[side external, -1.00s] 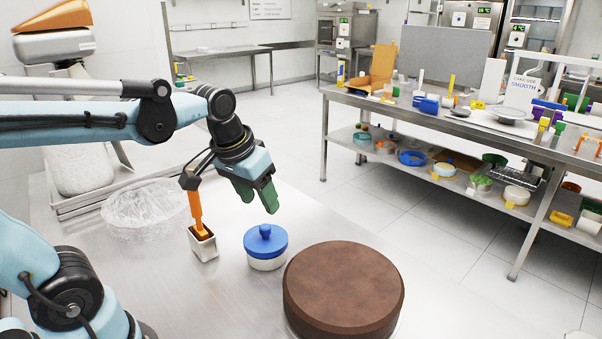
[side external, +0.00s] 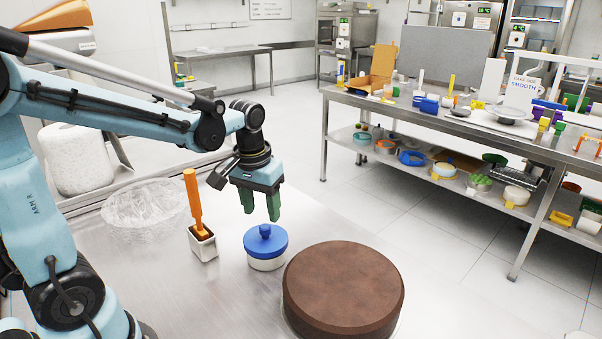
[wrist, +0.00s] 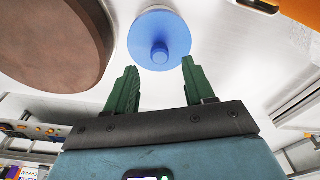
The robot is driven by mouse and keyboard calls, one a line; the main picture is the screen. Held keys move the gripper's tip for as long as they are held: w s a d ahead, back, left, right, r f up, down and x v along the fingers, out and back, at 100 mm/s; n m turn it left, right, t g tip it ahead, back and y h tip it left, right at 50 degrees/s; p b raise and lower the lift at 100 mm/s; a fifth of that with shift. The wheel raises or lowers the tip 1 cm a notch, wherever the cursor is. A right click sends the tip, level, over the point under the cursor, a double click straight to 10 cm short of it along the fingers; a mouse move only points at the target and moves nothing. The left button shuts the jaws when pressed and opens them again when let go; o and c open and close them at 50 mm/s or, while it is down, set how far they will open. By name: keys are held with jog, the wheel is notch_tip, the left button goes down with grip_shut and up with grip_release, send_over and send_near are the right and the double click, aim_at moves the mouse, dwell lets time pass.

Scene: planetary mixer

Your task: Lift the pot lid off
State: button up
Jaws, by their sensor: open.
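The pot (side external: 266,264) is small and white and stands upright on the metal table. Its blue lid (side external: 265,241) with a round knob on top sits on it. My gripper (side external: 260,213) has green fingers and points down, apart from the lid, above and a little behind it. It is open and empty. In the wrist view the lid (wrist: 159,38) lies beyond the fingertips of my gripper (wrist: 158,72), with its knob roughly in line with the gap between them.
A large brown cake (side external: 343,290) stands right of the pot. An orange-handled tool (side external: 193,200) stands in a small square holder (side external: 203,246) to the left. A clear crumpled-looking bowl (side external: 145,204) is behind that. A cluttered bench (side external: 440,110) is farther back.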

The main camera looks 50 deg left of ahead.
aim_at(264, 226)
jog(key=shift+w+a+f, duration=0.1)
jog(key=shift+w+f, duration=0.05)
jog(key=shift+f, duration=1.2)
jog(key=shift+w+f, duration=0.15)
jog(key=shift+f, duration=1.2)
grip_shut()
